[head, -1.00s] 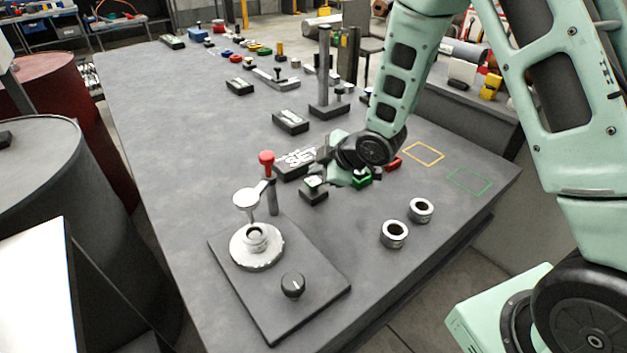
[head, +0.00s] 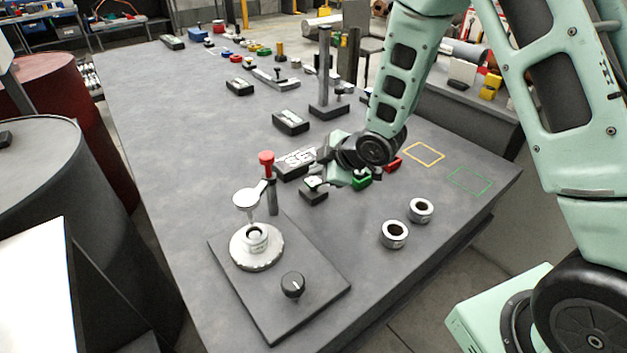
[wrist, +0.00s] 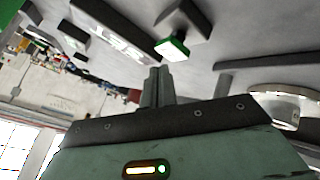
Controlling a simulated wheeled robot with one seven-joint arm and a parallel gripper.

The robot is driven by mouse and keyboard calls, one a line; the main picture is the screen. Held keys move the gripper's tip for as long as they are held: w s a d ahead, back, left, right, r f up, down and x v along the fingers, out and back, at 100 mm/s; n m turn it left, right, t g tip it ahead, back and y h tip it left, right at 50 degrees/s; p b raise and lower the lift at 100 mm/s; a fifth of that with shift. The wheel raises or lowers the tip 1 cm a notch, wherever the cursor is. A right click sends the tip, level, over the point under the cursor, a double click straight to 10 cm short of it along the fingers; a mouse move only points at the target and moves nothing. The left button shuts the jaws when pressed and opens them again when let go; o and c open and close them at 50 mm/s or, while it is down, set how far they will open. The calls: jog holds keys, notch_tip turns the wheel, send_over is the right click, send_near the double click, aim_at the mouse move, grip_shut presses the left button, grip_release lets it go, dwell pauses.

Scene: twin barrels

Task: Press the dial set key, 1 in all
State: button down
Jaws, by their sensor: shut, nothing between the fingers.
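The key is a small dark box (head: 314,196) with a pale cap, beside a dark display box (head: 293,170) with white digits I cannot read surely. In the wrist view the key cap (wrist: 172,48) is white with a green rim, and the display (wrist: 120,41) lies to its left. My gripper (head: 322,179) is at the key, partly hiding it in the head view. In the wrist view its shut, empty fingers (wrist: 157,73) point toward the cap, just short of it in the picture. I cannot tell whether they touch.
A plate with a black knob (head: 293,285), a silver dial (head: 257,246) and a red-topped post (head: 267,160) stands at the front left. Two metal rings (head: 395,234) stand at the right. A green block (head: 361,181) is close by my gripper. The table's left middle is clear.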

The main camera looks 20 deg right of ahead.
aim_at(318, 182)
jog(key=shift+f, duration=0.15)
jog(key=shift+f+b, duration=0.3)
jog(key=shift+b, duration=0.15)
jog(key=shift+f+b, duration=0.5)
jog(key=shift+f, duration=0.05)
dwell(0.8)
jog(key=shift+r, duration=0.1)
jog(key=shift+r+p, duration=0.75)
jog(key=shift+r, duration=0.15)
notch_tip(318, 182, up, 5)
jog(key=p, duration=0.4)
dwell(0.8)
